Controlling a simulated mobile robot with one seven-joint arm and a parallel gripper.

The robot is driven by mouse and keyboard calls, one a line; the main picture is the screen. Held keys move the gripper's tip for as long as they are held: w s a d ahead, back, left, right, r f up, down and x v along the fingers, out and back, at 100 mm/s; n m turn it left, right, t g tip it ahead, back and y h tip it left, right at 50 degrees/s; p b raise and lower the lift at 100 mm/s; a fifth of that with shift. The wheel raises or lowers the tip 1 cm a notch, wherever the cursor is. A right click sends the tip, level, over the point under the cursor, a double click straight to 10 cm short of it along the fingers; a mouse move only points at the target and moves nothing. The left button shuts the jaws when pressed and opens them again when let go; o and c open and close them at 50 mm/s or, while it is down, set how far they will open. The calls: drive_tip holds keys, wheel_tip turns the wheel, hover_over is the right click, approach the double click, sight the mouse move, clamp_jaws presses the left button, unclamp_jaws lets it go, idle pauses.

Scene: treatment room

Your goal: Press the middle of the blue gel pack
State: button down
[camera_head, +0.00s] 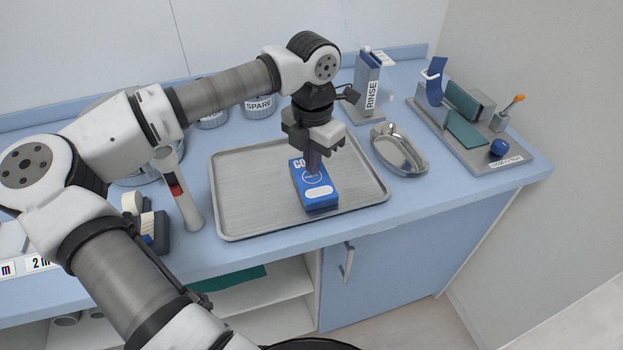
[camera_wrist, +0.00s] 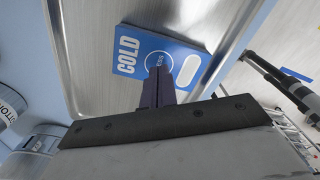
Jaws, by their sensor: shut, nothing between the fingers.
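The blue gel pack (camera_head: 318,199) lies flat in the metal tray (camera_head: 240,209). It has white lettering, a printed circle in its middle and a white oval patch. In the wrist view the pack (camera_wrist: 130,66) shows the word "COLD". My gripper (camera_head: 314,170) points down over the pack, its fingers together and empty. In the wrist view the fingertips (camera_wrist: 159,72) overlap the printed circle and hide part of it. I cannot tell whether the tips touch the pack or hover just above it.
A kidney dish (camera_head: 400,150) and a RINSE bottle (camera_head: 368,90) stand right of the tray. A grey board (camera_head: 480,154) with blue and green items is further right. A SPARE jar (camera_head: 259,106) stands behind. A white handheld device (camera_head: 181,196) is left of the tray.

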sight(312, 177)
drive_tip(key=shift+f+b, duration=0.8)
drive_tip(key=shift+f, duration=0.05)
drive_tip(key=shift+s+f+b, duration=0.15)
drive_tip(key=shift+f+b, duration=0.15)
drive_tip(key=shift+b, duration=0.15)
idle(1.3)
drive_tip(key=shift+r+p, duration=1.9)
drive_tip(key=shift+r, duration=1.8)
